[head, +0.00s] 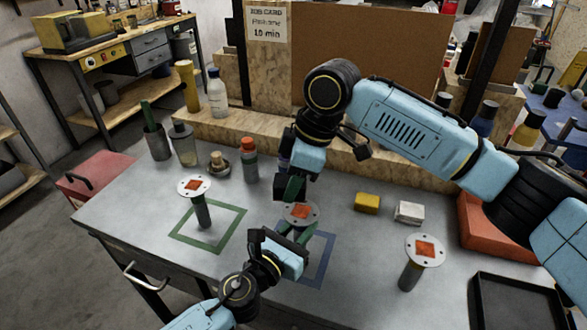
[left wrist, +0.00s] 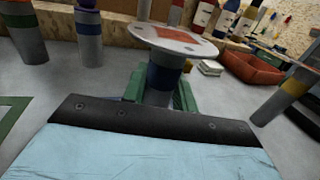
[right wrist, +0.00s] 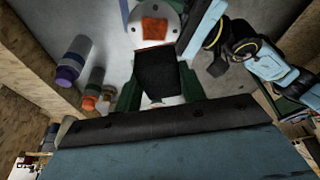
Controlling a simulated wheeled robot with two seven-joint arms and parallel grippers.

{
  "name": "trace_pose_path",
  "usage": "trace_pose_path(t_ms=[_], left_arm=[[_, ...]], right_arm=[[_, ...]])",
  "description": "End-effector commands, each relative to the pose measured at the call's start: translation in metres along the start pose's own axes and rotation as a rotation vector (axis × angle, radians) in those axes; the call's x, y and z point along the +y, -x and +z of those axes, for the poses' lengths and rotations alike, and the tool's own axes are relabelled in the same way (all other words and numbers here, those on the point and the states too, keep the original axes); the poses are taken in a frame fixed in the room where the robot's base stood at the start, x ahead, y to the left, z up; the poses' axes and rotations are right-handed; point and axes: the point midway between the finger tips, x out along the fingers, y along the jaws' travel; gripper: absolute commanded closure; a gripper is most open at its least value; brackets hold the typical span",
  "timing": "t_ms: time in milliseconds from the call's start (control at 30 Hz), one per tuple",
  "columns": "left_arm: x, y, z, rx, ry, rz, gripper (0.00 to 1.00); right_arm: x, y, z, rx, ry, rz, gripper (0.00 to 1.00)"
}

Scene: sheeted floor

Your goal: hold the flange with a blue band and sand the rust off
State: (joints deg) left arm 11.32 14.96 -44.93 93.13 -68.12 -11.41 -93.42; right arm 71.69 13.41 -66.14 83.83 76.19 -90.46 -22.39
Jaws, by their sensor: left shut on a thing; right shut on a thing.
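The flange with a blue band (left wrist: 165,75) stands upright, with a round pale plate on a grey stem. In the head view its plate (head: 302,214) shows an orange rust patch. My left gripper (left wrist: 160,97) is shut on its stem, with green fingers on both sides. My right gripper (right wrist: 157,92) is shut on a dark sanding block (right wrist: 156,74). The block is at the plate's edge beside the rust patch (right wrist: 155,28); I cannot tell whether it touches. In the head view my right gripper (head: 292,189) is just behind the plate.
Two other rusty flanges stand on the table, one in the green square (head: 198,190) and one with a yellow band (head: 425,252). A yellow block (head: 367,203), a white block (head: 409,211), a black tray (head: 475,310) and a red bin (head: 490,240) lie right. Bottles stand behind left.

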Motion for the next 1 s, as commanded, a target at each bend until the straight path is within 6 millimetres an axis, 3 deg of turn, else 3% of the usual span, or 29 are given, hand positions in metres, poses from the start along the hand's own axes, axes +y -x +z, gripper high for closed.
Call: trace_pose_path(t_ms=[467, 900, 1000], left_arm=[[0.0, 0.0, -0.001, 0.001, 0.0, 0.0, 1.0], [0.0, 0.0, -0.001, 0.001, 0.001, 0.0, 1.0], [0.0, 0.0, -0.001, 0.001, 0.001, 0.0, 1.0]], right_arm=[[0.0, -0.047, 0.016, -0.002, -0.003, -0.001, 0.78], [-0.012, -0.035, 0.055, -0.003, -0.004, 0.0, 0.78], [-0.009, -0.038, 0.043, 0.0, -0.002, -0.001, 0.78]])
